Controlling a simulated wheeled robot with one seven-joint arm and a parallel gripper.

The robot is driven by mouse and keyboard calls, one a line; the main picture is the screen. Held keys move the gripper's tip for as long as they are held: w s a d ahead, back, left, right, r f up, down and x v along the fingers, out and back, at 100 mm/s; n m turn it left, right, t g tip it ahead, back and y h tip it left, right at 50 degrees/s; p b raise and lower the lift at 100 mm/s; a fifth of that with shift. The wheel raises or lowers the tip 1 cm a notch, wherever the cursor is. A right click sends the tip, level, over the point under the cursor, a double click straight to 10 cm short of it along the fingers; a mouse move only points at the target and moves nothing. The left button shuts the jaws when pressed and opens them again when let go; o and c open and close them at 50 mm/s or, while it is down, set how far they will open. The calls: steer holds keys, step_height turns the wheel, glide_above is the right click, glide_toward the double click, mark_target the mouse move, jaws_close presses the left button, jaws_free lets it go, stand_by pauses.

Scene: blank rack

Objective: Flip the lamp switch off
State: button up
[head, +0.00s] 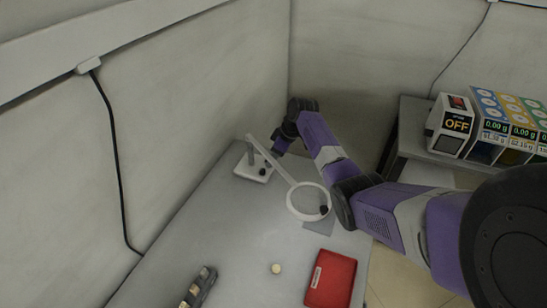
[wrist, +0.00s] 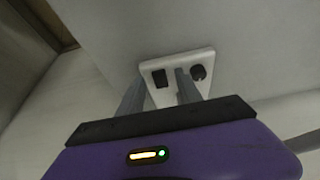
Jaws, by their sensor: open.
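The lamp has a white base (head: 246,172) on the grey table near the wall, with a slanted white arm and a white ring head (head: 290,201). My gripper (head: 276,151) is at the base; its fingers are hard to make out in the head view. In the wrist view, my gripper (wrist: 160,78) is open and empty, pointing at the lamp base (wrist: 178,61). A black rocker switch (wrist: 160,79) lies between the fingers' lines. A round black knob (wrist: 198,72) is just right of the right finger. Contact cannot be told.
A red tray (head: 331,279), a small pale round piece (head: 276,268) and a dark striped object (head: 197,288) lie at the table's front. A side bench carries a white box reading OFF (head: 446,124) and a coloured display unit (head: 510,118). The table's middle is largely clear.

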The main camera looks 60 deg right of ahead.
steer(key=shift+c, duration=0.2)
jaws_close()
stand_by(1.1)
steer(key=shift+o, duration=0.2)
jaws_free()
steer(key=shift+r, duration=0.1)
steer(key=v, duration=0.7)
steer(key=shift+r, duration=0.25)
steer(key=shift+s, duration=0.15)
